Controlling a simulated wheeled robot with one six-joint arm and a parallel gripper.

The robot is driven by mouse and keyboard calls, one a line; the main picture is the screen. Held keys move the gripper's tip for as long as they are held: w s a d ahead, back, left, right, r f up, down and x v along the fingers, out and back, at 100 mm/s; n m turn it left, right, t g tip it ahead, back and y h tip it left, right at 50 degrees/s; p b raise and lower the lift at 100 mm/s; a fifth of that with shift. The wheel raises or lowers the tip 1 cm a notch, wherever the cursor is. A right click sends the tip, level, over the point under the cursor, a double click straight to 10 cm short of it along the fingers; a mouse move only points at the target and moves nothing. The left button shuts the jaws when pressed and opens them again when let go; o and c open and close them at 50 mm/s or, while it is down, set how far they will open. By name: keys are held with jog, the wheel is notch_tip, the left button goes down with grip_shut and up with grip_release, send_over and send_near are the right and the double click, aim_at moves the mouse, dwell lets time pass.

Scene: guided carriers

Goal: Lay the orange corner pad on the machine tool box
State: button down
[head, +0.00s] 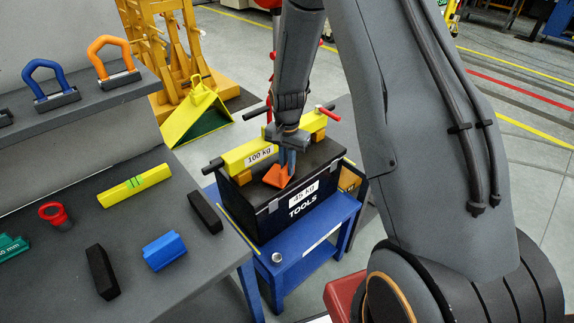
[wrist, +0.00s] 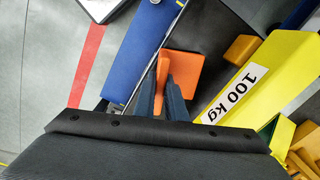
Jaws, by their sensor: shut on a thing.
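The machine tool box (head: 270,222) is black, with "45 kg" and "TOOLS" on its front, and stands on a blue cart. The orange corner pad (head: 278,177) is at the lid's near edge, left of the front's middle. It also shows in the wrist view (wrist: 187,72). My gripper (head: 287,165) points down from above and is shut on the pad's upright orange part, seen between the fingers in the wrist view (wrist: 163,82). I cannot tell whether the pad touches the lid. The fingers hide part of it.
A yellow beam (head: 240,157) marked "100 kg" lies over the lid just behind the pad, with orange blocks by it. The blue cart (head: 310,258) stands right of a grey bench (head: 130,223) holding a blue block (head: 164,251), black bars and a yellow bar.

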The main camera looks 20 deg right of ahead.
jog(key=shift+f+b, duration=0.3)
jog(key=shift+f, duration=0.25)
dwell(0.4)
jog(key=c, duration=1.7)
grip_release()
notch_tip(320, 180, up, 7)
jog(key=shift+r+b, duration=0.2)
jog(key=shift+b, duration=0.75)
jog(key=shift+s+r, duration=0.2)
jog(key=shift+r, duration=0.15)
jog(key=s+r+n, duration=0.2)
jog(key=s+n, duration=0.1)
jog(key=s, duration=0.3)
jog(key=s+a+r+n, duration=0.1)
jog(key=s+r+n, duration=0.2)
jog(key=s, duration=0.4)
jog(key=s+a+r+n+t, duration=0.1)
jog(key=s+r+n, duration=0.2)
jog(key=s, duration=0.4)
jog(key=shift+s+a, duration=0.2)
